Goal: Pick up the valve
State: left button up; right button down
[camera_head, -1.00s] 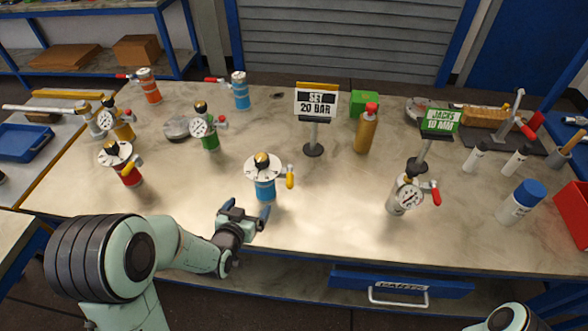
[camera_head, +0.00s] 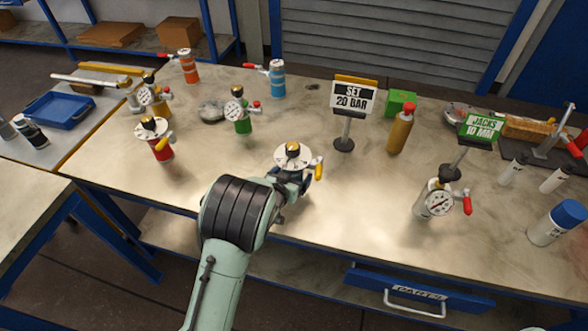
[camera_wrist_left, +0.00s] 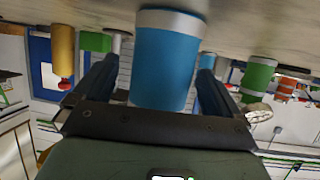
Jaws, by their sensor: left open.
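Several flanged valves with coloured bodies stand on the bench. The nearest has a white flange with a dark and gold knob and a yellow handle (camera_head: 292,156). Its blue body (camera_wrist_left: 165,58) fills the middle of the left wrist view, which looks upside down. My left gripper (camera_head: 293,186) is open, with its two fingers either side of this blue body and a gap showing. In the head view my gripper and arm hide most of the blue body. My right gripper is in neither current view.
A red valve (camera_head: 160,149), a green gauge valve (camera_head: 242,125) and a grey gauge valve (camera_head: 421,207) stand around. A "SET 20 BAR" sign (camera_head: 352,98), a gold bottle (camera_head: 400,132) and a green "JACKS" sign (camera_head: 481,127) are behind.

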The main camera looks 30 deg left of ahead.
pick_arm(q)
jog(key=shift+x, duration=0.75)
jog(key=c, duration=1.3)
jog(key=shift+r, duration=0.1)
jog(key=c, duration=0.4)
jog(key=shift+o, duration=0.2)
